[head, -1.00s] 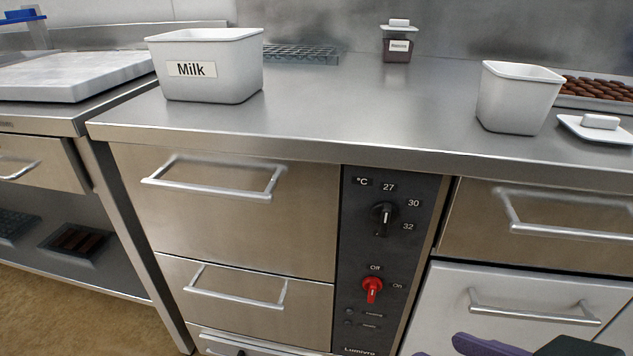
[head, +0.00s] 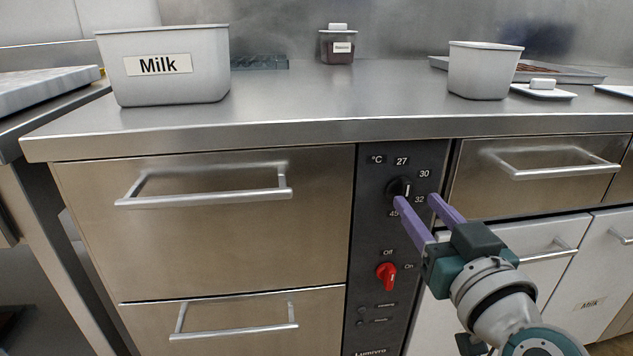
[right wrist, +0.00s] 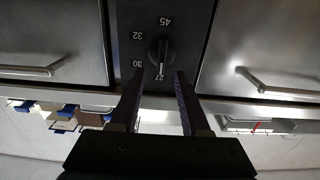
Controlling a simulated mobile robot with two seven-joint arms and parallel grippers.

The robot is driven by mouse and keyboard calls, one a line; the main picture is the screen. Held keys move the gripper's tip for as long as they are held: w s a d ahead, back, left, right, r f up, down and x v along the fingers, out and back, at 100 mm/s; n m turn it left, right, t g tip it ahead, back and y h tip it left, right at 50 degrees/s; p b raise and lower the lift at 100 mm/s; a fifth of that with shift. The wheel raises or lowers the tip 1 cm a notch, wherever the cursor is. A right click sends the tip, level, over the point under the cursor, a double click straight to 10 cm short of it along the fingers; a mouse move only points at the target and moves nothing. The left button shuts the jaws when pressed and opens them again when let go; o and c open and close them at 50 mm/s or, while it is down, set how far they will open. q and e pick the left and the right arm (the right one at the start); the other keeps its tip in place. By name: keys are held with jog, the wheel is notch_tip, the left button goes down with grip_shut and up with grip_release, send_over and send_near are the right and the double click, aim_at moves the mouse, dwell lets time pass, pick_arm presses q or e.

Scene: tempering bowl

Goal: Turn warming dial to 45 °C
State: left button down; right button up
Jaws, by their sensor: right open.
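The black warming dial (head: 399,187) sits on the dark control panel (head: 370,235), with 27, 30, 32 and 45 marked around it. It also shows in the right wrist view (right wrist: 160,51), upside down, where its white mark points at 27. My right gripper (head: 415,199) is open, its two purple fingers pointing at the panel just in front of the dial. In the right wrist view the fingertips (right wrist: 160,74) are spread either side of the dial's line, apart from it. My left gripper is not in view.
A red Off/On switch (head: 387,276) is below the dial. Drawer handles (head: 205,190) stick out left of the panel, and another handle (head: 555,160) sticks out right. The counter above holds a Milk container (head: 165,68), a white tub (head: 484,72) and a small jar (head: 338,46).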

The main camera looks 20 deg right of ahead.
aim_at(407, 191)
jog(key=shift+b+x, duration=0.3)
jog(key=shift+x, duration=1.4)
jog(key=shift+a, duration=0.1)
jog(key=shift+c, duration=0.3)
grip_shut()
